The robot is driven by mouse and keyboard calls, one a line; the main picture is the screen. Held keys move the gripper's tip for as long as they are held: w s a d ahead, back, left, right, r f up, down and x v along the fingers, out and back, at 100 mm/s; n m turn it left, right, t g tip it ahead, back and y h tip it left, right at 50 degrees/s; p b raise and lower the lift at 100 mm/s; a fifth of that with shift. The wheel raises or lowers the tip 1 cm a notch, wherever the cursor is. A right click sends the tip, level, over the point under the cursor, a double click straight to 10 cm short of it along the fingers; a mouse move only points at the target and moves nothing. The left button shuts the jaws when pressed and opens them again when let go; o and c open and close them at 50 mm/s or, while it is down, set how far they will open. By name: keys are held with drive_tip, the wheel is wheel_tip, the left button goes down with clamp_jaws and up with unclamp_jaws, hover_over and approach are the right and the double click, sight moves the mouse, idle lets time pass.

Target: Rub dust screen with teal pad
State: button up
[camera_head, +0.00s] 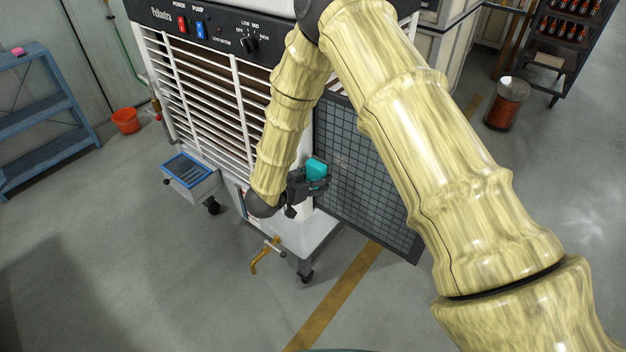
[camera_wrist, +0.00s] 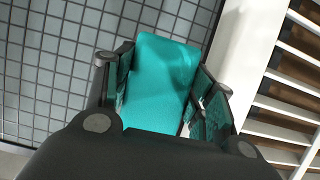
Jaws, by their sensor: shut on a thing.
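The teal pad (camera_head: 317,169) is held in my gripper (camera_head: 318,184), which is shut on it. In the wrist view the pad (camera_wrist: 160,80) fills the space between both fingers of my gripper (camera_wrist: 160,95). The dust screen (camera_head: 365,170) is a dark gridded panel at the right side of the white cooler. The pad is in front of the screen's left edge. In the wrist view the screen (camera_wrist: 50,70) lies behind and to the left of the pad. Whether the pad touches the screen I cannot tell. My arm hides part of the screen.
The white cooler (camera_head: 195,95) has a louvred front, a small drawer (camera_head: 190,177) pulled out, and a brass tap (camera_head: 265,255). A blue shelf (camera_head: 45,120) and an orange bucket (camera_head: 125,120) stand at left. A red-and-grey bin (camera_head: 507,103) stands at right. The front floor is clear.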

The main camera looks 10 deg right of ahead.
sight(335, 164)
drive_tip(key=shift+w+d, duration=0.85)
drive_tip(key=shift+d, duration=0.25)
drive_tip(key=shift+w+d, duration=0.8)
drive_tip(key=shift+d, duration=0.25)
drive_tip(key=shift+w+d+b, duration=0.35)
drive_tip(key=shift+w+d, duration=0.1)
drive_tip(key=shift+d, duration=0.2)
drive_tip(key=shift+s+d, duration=0.1)
drive_tip(key=shift+s+d, duration=0.55)
drive_tip(key=shift+s, duration=0.2)
drive_tip(key=shift+s+d, duration=0.5)
drive_tip(key=shift+s, duration=0.25)
drive_tip(key=shift+d, duration=0.1)
drive_tip(key=shift+w, duration=0.1)
drive_tip(key=shift+w+a, duration=1.25)
drive_tip(key=shift+w, duration=0.3)
drive_tip(key=shift+s+a, duration=0.1)
drive_tip(key=shift+a, duration=0.05)
